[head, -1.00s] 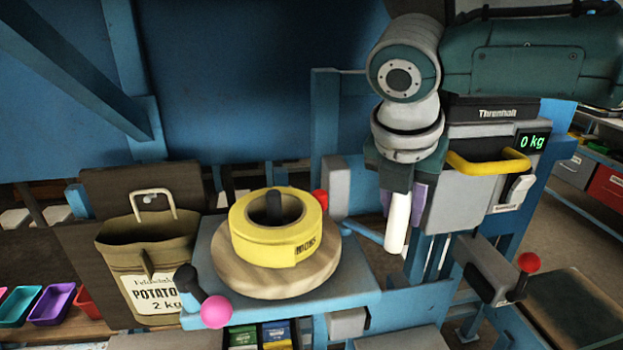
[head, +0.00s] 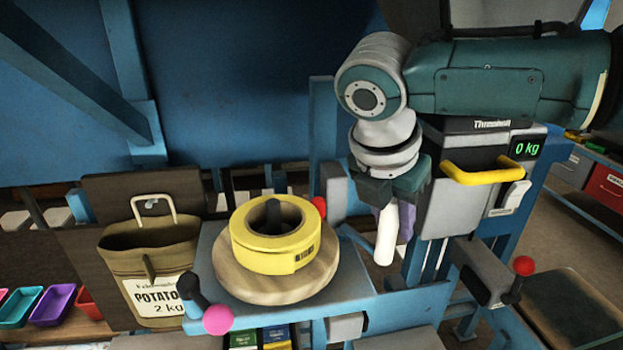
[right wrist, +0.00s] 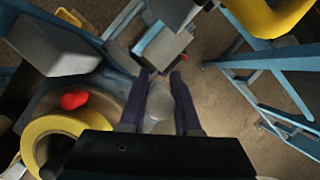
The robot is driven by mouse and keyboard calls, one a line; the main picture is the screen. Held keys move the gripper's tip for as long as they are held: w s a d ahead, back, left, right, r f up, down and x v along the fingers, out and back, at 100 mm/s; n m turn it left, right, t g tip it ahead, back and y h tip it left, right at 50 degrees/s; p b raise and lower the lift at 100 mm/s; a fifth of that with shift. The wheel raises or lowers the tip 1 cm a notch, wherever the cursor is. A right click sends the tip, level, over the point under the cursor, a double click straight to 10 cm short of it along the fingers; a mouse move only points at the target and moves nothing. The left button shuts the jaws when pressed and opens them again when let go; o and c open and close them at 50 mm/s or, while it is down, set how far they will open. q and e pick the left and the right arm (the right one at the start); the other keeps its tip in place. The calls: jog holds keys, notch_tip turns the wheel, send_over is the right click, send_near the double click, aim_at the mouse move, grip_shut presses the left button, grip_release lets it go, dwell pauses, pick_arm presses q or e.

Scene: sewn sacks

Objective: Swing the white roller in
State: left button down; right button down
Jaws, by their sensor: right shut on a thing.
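The white roller (head: 386,236) stands upright beside the grey machine, right of the yellow tape roll. My right gripper (head: 391,212) is shut on it from above, with its purple fingers on the roller's sides and the lower part showing below. In the right wrist view, the roller (right wrist: 160,100) shows as a pale round end between the two dark purple fingers (right wrist: 161,98). A blue arm behind the roller is partly hidden by my gripper. My left gripper is not in view.
A yellow tape roll (head: 275,240) lies on a round wooden disc (head: 240,280) left of the roller. A potato sack (head: 150,262) hangs further left. A grey machine with a yellow handle (head: 484,175) stands close on the right. A red knob (head: 523,266) sticks up at lower right.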

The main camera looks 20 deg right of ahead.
aim_at(377, 253)
jog(key=shift+s+a+r+m+g, duration=0.1)
jog(key=shift+s+a+m+g, duration=0.2)
jog(key=shift+a+m, duration=0.45)
jog(key=shift+a+m+g, duration=0.3)
jog(key=shift+a+m, duration=0.15)
jog(key=shift+m, duration=0.4)
jog(key=shift+a+m+g, duration=0.4)
jog(key=shift+a+m, duration=0.15)
jog(key=shift+m, duration=0.25)
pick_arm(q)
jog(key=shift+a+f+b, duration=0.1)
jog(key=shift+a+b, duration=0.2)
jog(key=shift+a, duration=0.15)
pick_arm(e)
jog(key=shift+a+m+h, duration=0.3)
jog(key=shift+a+m, duration=0.05)
jog(key=shift+m, duration=0.15)
jog(key=c, duration=0.6)
grip_release()
